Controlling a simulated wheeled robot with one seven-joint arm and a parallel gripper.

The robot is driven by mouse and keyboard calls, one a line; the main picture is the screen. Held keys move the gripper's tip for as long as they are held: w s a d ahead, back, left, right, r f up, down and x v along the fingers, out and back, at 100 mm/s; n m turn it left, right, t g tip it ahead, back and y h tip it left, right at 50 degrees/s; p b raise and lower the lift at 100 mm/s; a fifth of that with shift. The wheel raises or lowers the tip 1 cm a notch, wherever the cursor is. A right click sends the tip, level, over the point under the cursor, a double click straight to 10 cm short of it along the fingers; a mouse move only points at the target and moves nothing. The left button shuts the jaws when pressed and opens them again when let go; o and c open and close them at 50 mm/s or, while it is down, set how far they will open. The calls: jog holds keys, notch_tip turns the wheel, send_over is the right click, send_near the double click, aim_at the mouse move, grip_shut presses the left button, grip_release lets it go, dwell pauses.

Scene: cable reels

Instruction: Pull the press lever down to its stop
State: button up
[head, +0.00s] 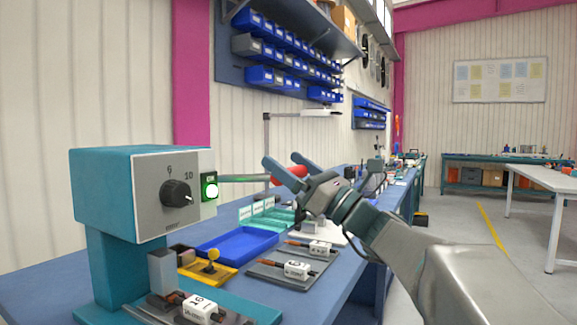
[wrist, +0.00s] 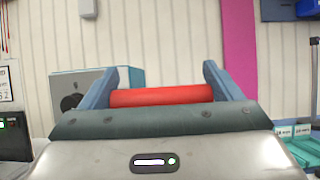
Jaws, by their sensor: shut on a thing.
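The teal press (head: 105,195) stands at the left of the head view, with a grey front plate, a black dial and a lit green button. Its lever (head: 243,178) is a thin rod reaching out to the right, roughly level, and ends in a red grip (head: 289,174). My gripper (head: 282,157) is at that grip, with one finger on each side. In the wrist view the red grip (wrist: 162,96) spans the gap between the two fingers of my gripper (wrist: 160,72). My gripper is shut on the red grip.
Blue bins (head: 265,77) hang on the wall behind. Open floor lies to the right.

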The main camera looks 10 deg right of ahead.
jog(key=shift+d, duration=0.2)
jog(key=o, duration=1.1)
jog(key=shift+s, duration=0.1)
jog(key=shift+o, duration=0.7)
jog(key=shift+s+d+r, duration=0.1)
jog(key=shift+s+d, duration=0.05)
jog(key=shift+d, duration=0.1)
jog(key=shift+a, duration=0.25)
jog(key=v, duration=1.4)
jog(key=shift+p, duration=0.3)
